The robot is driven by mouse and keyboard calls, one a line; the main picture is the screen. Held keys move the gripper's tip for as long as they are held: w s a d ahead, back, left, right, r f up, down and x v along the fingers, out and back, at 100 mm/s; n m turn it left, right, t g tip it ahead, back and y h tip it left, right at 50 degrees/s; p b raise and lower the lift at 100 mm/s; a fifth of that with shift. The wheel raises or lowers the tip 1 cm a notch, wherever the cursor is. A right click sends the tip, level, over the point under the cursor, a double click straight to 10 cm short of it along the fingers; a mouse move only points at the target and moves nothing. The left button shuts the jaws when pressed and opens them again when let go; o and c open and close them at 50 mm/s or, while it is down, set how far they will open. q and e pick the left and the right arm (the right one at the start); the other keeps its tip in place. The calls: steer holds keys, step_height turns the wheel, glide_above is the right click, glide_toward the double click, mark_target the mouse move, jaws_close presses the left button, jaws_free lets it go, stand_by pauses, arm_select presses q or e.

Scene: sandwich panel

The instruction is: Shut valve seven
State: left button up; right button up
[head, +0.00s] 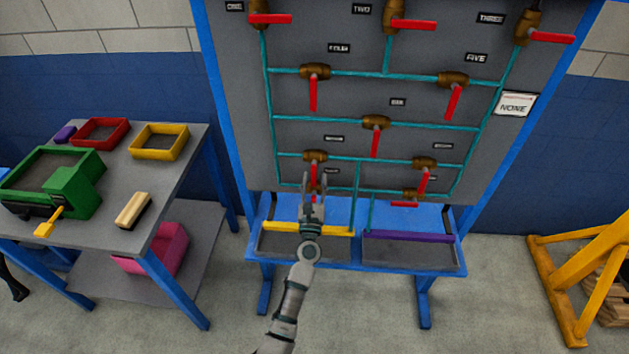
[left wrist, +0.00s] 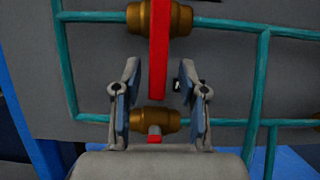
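The valve panel (head: 350,100) stands ahead with several brass valves on teal pipes. The valve I take for seven (head: 315,157) is at the lower left, under a small label (head: 334,138) too blurred to read surely. Its red handle hangs straight down, across the pipe. In the left wrist view the red handle (left wrist: 159,50) hangs from a brass valve body (left wrist: 180,17). My left gripper (head: 313,178) is open in front of it; its fingers (left wrist: 162,80) stand either side of the handle's lower part, without visible contact. My right gripper is not in view.
Another brass valve (left wrist: 170,120) with a red end sits just below the handle. A blue shelf with a yellow-edged tray (head: 275,227) and a purple-edged tray (head: 400,236) juts out below. A grey table (head: 185,165) stands left; a yellow frame (head: 560,300) stands right.

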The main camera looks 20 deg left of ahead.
arm_select(q)
steer(key=shift+r, duration=0.2)
steer(key=shift+s, duration=0.2)
steer(key=v, duration=1.1)
steer(key=shift+s+d+f, duration=0.2)
steer(key=shift+s+f, duration=0.05)
steer(key=shift+f, duration=0.05)
